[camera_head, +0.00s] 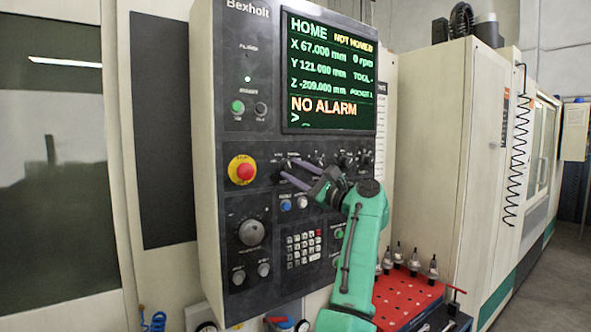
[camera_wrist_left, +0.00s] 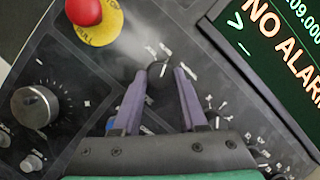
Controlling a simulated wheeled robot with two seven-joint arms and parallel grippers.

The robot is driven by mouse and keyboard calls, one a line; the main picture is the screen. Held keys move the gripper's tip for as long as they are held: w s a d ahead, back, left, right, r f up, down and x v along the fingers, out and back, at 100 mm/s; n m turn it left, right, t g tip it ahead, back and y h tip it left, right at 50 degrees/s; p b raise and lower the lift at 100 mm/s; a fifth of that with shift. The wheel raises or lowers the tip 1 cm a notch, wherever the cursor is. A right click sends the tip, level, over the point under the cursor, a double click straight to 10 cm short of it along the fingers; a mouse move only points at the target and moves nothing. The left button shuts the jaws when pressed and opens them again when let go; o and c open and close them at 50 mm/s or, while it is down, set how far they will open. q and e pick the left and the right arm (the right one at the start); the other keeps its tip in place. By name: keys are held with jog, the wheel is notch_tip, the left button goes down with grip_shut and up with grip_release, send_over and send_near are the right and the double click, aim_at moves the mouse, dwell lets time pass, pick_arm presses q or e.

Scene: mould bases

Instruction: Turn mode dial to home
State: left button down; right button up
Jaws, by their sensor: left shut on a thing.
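The machine's control panel (camera_head: 210,165) carries a row of small black dials under its screen. My left gripper (camera_head: 287,167) reaches in with two purple fingers at the leftmost dial of that row. In the left wrist view, the black mode dial (camera_wrist_left: 159,71) sits between the fingertips, and the gripper is shut on it. White marks surround the dial, but its setting is too small to read. The screen (camera_head: 330,75) shows HOME, NOT HOMED and NO ALARM. My right gripper is not in view.
A red emergency stop button (camera_head: 242,170) on a yellow base is left of the dial. A larger round knob (camera_head: 251,233) and a keypad (camera_head: 303,248) are below. A red perforated board (camera_head: 405,295) with several tool holders stands at lower right.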

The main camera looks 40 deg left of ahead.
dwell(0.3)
pick_arm(q)
jog(key=shift+c, duration=2.2)
grip_release()
jog(key=shift+d+f, duration=0.2)
jog(key=shift+d, duration=0.05)
jog(key=b+v, duration=0.5)
jog(key=v, duration=0.8)
jog(key=shift+d, duration=0.45)
